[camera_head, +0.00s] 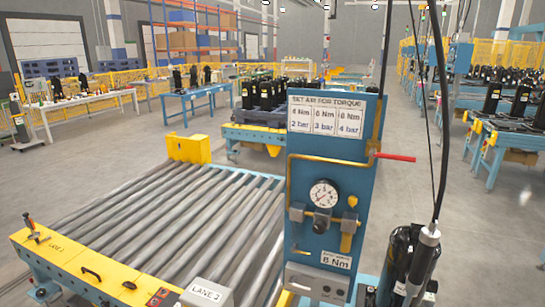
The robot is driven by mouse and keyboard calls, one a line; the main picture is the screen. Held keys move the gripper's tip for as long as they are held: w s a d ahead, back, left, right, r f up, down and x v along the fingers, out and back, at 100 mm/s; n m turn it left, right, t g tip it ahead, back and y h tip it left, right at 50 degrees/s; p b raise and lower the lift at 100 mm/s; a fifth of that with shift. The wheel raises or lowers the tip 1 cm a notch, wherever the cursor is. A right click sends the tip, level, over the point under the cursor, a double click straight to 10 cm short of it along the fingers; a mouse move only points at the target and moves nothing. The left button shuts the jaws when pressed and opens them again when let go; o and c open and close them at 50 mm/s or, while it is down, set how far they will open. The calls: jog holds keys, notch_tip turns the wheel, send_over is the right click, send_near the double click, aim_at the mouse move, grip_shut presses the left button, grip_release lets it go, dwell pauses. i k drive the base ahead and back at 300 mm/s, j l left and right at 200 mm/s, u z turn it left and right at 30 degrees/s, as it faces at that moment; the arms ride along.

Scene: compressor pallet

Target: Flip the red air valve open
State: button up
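The red air valve handle (395,157) sticks out to the right from the upper right edge of a blue panel (345,210). It lies about level, crosswise to the upright pipe stretch beside it. A brass-coloured pipe (325,158) runs across the panel to the valve. A round pressure gauge (323,194) sits below on the panel; its reading is too small to tell. My gripper is not in view.
A roller conveyor (190,215) fills the left. A black hanging tool (428,238) and its cable hang right of the panel, in front of a black compressor (400,255). The floor right of the handle looks clear.

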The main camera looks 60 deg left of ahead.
aim_at(373, 153)
jog(key=u, duration=1.75)
